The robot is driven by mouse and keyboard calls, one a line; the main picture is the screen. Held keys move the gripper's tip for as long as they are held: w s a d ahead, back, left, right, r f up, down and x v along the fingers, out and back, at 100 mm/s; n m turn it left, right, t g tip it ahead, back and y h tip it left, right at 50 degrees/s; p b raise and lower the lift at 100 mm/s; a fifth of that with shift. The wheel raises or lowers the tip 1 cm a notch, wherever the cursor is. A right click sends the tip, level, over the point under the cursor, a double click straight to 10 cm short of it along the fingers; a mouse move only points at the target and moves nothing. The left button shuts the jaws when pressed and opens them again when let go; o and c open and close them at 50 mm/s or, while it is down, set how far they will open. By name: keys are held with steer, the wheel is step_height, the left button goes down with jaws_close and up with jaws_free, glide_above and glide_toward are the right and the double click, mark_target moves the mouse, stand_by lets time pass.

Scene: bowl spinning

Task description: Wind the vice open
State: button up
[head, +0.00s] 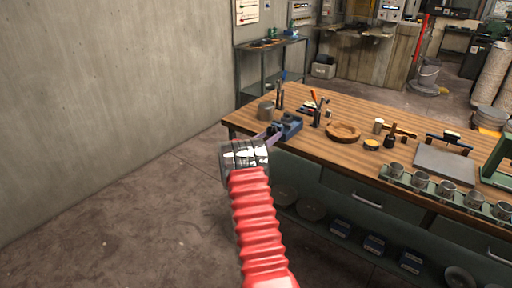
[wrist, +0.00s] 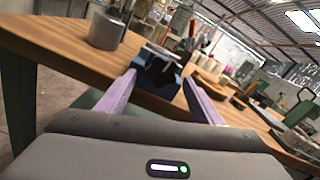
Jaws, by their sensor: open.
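The blue vice (head: 290,124) is mounted at the near left edge of the wooden bench. In the wrist view the vice (wrist: 158,70) stands straight ahead, between the two fingers in the picture. My gripper (head: 270,136) is in front of the bench edge, close to the vice. In the wrist view my gripper (wrist: 158,82) shows two purple fingers spread wide, with nothing held between them. I cannot tell whether either finger touches the vice. The vice's winding handle is too small and dark to make out.
The wooden bench (head: 330,155) has a grey metal cylinder (head: 266,110) left of the vice and upright tools (head: 316,108) behind it. A round wooden ring (head: 343,132) and a row of metal cups (head: 421,180) lie to the right. The floor (head: 120,215) at left is clear.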

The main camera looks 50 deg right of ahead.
steer(key=s+a, duration=0.1)
steer(key=a, duration=1.1)
steer(key=shift+a, duration=0.25)
steer(key=s+a+r+m+g+y, duration=0.1)
steer(key=s+a+r+m+y, duration=0.2)
steer(key=s+a+r+m, duration=0.5)
steer(key=s+a+r+m+g+y, duration=0.1)
steer(key=s+a+r+m+y, duration=0.25)
steer(key=a+r, duration=0.45)
steer(key=s+a+m+t+y, duration=0.2)
steer(key=s+a, duration=0.3)
steer(key=a, duration=0.7)
steer(key=s+a+m+t+y, duration=0.2)
steer(key=s+a+m+y, duration=0.3)
steer(key=a, duration=0.7)
steer(key=s+a+m+t+y, duration=0.2)
steer(key=s+a+m+y, duration=0.2)
steer(key=a, duration=0.9)
steer(key=s, duration=0.3)
steer(key=shift+s+f, duration=0.2)
steer(key=shift+y, duration=0.25)
